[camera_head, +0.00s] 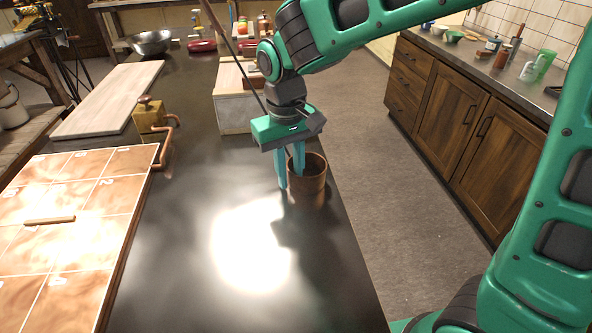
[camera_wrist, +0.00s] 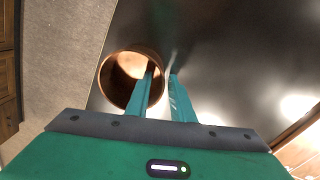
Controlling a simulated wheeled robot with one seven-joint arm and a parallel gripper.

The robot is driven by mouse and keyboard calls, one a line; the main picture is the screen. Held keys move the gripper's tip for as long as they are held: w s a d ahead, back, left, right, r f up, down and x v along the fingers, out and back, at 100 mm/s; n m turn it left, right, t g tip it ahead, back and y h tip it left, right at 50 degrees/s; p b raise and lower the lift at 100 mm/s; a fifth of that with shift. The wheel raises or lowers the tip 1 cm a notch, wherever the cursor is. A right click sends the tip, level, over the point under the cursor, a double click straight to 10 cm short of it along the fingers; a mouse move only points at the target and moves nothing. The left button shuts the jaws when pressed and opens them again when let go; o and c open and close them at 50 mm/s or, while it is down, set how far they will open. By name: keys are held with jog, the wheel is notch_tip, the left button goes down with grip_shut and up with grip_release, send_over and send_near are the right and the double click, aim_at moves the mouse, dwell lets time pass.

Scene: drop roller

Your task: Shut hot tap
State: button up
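A copper cup (camera_head: 309,184) stands upright near the right edge of the dark counter. My gripper (camera_head: 290,180) points down at its left rim. One finger reaches inside the cup and the other is outside the wall; the cup also shows in the wrist view (camera_wrist: 108,84) beside my fingers (camera_wrist: 162,74). The fingers are a narrow gap apart, and I cannot tell whether they press on the wall. A brass box (camera_head: 148,114) with a bent copper pipe or handle (camera_head: 171,132) sits further left. No tap marked hot is readable.
A copper-coloured tiled panel (camera_head: 85,195) with a small wooden bar (camera_head: 50,221) lies at the left. A pale board (camera_head: 108,98), a metal bowl (camera_head: 151,41) and a wooden-topped box (camera_head: 236,108) lie farther back. The counter's middle is bare; its right edge drops to the floor.

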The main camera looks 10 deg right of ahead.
notch_tip(320, 180, up, 12)
jog(key=shift+a+r, duration=0.15)
jog(key=shift+a, duration=0.1)
dwell(0.6)
